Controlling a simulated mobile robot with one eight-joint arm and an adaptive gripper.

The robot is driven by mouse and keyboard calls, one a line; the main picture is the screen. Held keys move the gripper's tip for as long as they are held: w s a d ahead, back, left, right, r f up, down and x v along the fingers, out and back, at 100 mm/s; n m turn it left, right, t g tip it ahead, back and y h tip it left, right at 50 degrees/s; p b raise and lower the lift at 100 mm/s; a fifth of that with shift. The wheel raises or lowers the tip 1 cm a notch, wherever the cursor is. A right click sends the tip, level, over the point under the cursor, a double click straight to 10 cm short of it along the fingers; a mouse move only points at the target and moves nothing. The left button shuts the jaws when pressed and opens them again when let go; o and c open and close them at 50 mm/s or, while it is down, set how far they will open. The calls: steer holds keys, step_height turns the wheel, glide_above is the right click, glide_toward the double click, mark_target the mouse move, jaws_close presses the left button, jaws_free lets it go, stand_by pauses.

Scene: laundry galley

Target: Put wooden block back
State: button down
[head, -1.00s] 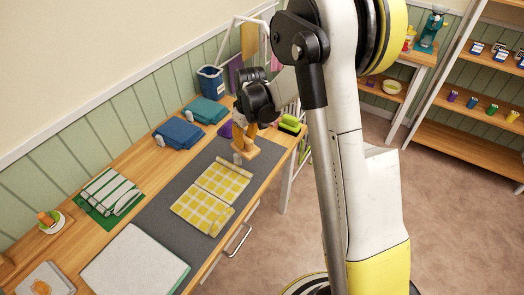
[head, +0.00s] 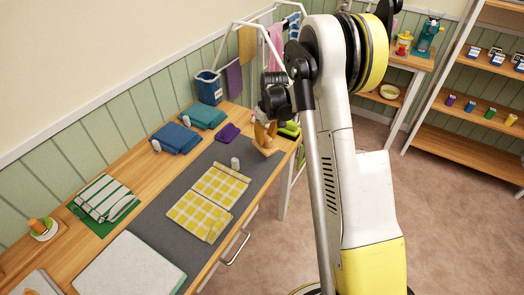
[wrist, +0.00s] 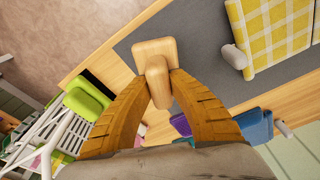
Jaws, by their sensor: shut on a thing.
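The wooden block (wrist: 152,47), a pale flat base with an upright grip, is held between the fingers of my gripper (wrist: 157,88) in the wrist view. In the head view the block (head: 267,151) shows below my gripper (head: 266,131), near the far right end of the counter. In the wrist view it overlaps the edge of the grey mat (wrist: 200,40) and the bare wood. I cannot tell whether its base touches the surface. A folded yellow checked cloth (head: 207,204) lies on the mat, with a small grey cylinder (head: 235,163) beside it.
Blue (head: 176,137) and teal (head: 204,117) folded cloths, a purple cloth (head: 227,131) and a blue bin (head: 209,87) stand along the wall. A green item (wrist: 87,97) sits close to the block at the counter end. A white drying rack (head: 232,42) stands beyond.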

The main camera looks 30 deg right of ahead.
mark_target(262, 147)
steer(key=shift+w+a+f, duration=0.45)
steer(key=shift+a, duration=0.05)
steer(key=shift+f+b, duration=1)
steer(key=shift+f, duration=0.9)
steer(key=shift+f, duration=0.2)
steer(key=c, duration=1.3)
jaws_free()
